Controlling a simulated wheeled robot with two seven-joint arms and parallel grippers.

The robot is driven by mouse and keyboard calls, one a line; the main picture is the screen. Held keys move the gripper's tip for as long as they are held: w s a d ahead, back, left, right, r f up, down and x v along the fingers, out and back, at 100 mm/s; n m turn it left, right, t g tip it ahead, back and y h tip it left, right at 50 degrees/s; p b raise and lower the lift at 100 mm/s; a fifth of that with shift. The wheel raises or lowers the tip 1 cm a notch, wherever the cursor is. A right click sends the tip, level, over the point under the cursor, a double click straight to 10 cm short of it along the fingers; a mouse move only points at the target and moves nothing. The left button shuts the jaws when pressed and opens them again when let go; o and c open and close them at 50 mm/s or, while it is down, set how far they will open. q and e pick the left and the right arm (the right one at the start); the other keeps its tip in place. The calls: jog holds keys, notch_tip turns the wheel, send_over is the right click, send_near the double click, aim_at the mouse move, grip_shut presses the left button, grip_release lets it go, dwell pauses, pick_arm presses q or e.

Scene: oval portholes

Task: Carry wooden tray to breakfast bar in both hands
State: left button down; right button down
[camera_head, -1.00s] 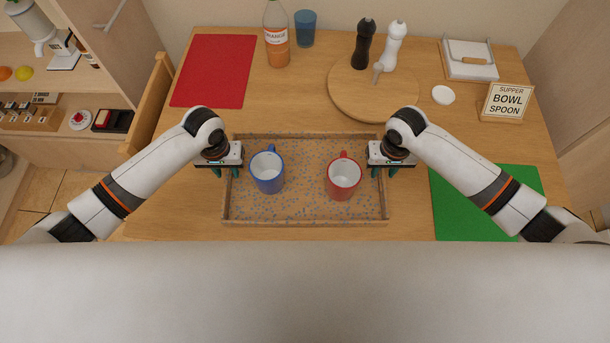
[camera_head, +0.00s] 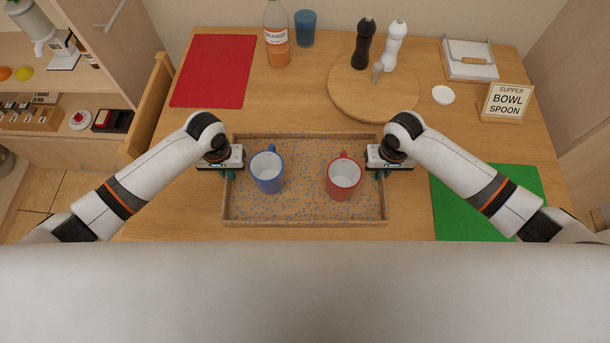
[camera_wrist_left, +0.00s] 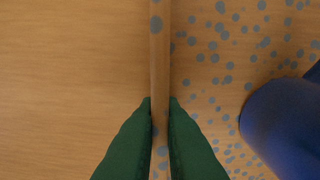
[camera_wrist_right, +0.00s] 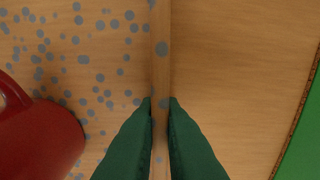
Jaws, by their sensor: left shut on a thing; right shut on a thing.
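The wooden tray (camera_head: 305,212) is speckled with grey-blue dots and lies at the near side of the table, with a blue mug (camera_head: 267,172) on its left half and a red mug (camera_head: 343,178) on its right half. My left gripper (camera_head: 229,174) is shut on the tray's left wall; in the left wrist view its green fingers (camera_wrist_left: 160,100) straddle the thin wall. My right gripper (camera_head: 382,174) is shut on the right wall, with its fingers (camera_wrist_right: 161,100) on either side of it. Both mugs stand upright. Whether the tray touches the table is hard to tell.
A red mat (camera_head: 213,72) lies at the back left and a green mat (camera_head: 480,210) right of the tray. A round board (camera_head: 372,100) with two mills stands behind the tray. A bottle (camera_head: 277,40), blue cup (camera_head: 305,28), napkin holder (camera_head: 469,60) and sign (camera_head: 506,102) stand further back.

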pick_arm(q)
jog(key=shift+w+r, duration=0.1)
pick_arm(e)
jog(key=shift+w+r, duration=0.1)
